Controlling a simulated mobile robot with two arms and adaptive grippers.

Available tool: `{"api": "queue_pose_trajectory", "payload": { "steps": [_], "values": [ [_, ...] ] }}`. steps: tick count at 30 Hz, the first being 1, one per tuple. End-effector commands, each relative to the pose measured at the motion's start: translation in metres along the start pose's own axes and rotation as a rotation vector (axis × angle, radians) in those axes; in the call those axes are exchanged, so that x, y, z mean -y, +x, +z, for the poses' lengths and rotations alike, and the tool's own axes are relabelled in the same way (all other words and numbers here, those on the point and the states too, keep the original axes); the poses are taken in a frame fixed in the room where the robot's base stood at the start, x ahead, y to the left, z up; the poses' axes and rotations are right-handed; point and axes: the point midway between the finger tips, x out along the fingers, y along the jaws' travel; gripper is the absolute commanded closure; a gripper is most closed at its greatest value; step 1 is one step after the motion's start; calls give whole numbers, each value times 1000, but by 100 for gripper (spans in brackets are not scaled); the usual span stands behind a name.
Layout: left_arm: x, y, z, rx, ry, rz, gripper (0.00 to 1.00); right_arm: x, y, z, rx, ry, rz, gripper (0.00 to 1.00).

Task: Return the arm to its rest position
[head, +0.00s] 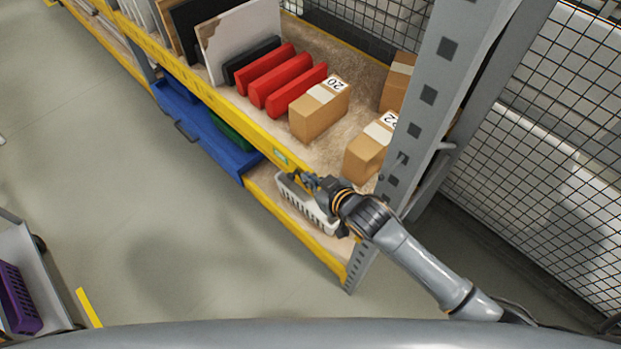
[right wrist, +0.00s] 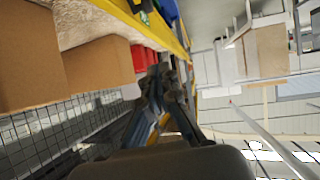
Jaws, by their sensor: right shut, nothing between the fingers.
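My right gripper (head: 311,183) is in front of the yellow shelf edge in the head view, above a white basket (head: 304,207). It is shut and empty. In the right wrist view the closed fingers of the right gripper (right wrist: 160,78) show in the middle, beside the shelf. My right arm comes in from the lower right, past the grey upright. My left arm and gripper are not in view.
The shelf (head: 258,118) holds cardboard boxes (head: 319,108), red cases (head: 296,90) and upright panels (head: 240,38). A grey perforated post (head: 443,90) stands close to my arm. A cart with a purple basket (head: 18,298) is at lower left. The floor (head: 150,240) between is clear.

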Motion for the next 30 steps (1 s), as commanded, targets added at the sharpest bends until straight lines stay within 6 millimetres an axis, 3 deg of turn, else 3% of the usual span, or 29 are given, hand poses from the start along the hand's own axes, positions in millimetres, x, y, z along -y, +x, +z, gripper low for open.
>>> {"api": "queue_pose_trajectory", "payload": {
  "steps": [16,19,23,30],
  "values": [
    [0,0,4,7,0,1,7,0,0,0,0,0,1,100],
    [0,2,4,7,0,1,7,-4,3,13,17,8,10,100],
    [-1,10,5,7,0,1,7,-18,15,68,90,44,49,100],
    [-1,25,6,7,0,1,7,-37,18,222,291,135,135,100]
  ]
}}
